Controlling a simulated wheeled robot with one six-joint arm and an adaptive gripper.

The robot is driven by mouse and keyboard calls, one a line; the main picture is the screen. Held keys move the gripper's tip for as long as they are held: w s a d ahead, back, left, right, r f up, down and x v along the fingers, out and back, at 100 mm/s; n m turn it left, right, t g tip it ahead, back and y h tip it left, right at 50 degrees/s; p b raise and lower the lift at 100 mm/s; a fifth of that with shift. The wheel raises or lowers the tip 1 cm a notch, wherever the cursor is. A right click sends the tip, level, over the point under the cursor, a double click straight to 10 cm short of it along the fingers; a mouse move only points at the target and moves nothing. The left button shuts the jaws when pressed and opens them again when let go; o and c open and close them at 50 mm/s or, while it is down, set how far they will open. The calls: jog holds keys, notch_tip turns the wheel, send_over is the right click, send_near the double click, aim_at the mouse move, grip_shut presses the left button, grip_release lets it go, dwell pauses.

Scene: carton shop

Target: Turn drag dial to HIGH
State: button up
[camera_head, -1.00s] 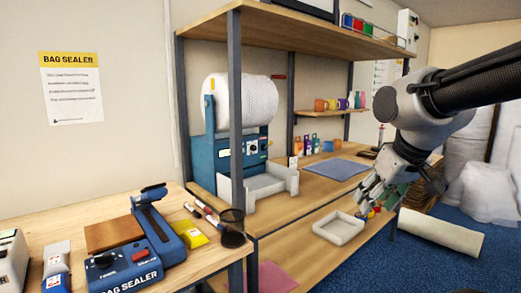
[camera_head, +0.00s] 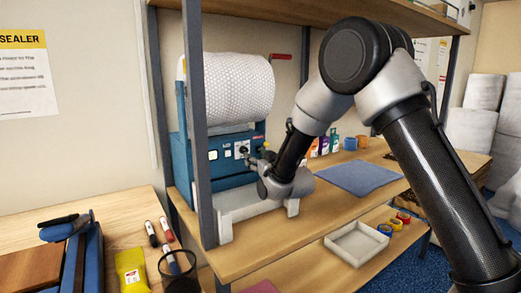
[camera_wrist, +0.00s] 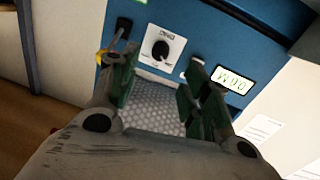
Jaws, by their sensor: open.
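The drag dial (camera_wrist: 160,49) is a black knob with a light pointer line on a white label plate in the wrist view. The plate sits on the blue front of the bubble-wrap machine (camera_head: 203,155). The dial's markings are too small to read. My gripper (camera_wrist: 160,68) is open, its two green-padded fingers either side of the dial plate in the picture, with nothing between them. I cannot tell whether a finger touches the dial. In the head view the dial (camera_head: 241,150) shows just left of my gripper (camera_head: 258,157).
A lit display (camera_wrist: 231,80) is right of the dial in the wrist view. A bubble-wrap roll (camera_head: 235,87) tops the machine, with a white tray (camera_head: 225,220) below. A shelf post (camera_head: 196,120) stands close in front. A blue mat (camera_head: 358,178) lies right.

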aim_at(244, 150)
jog(key=x, duration=0.8)
jog(key=shift+a+f, duration=0.1)
jog(key=c, duration=1.1)
jog(key=shift+o, duration=0.2)
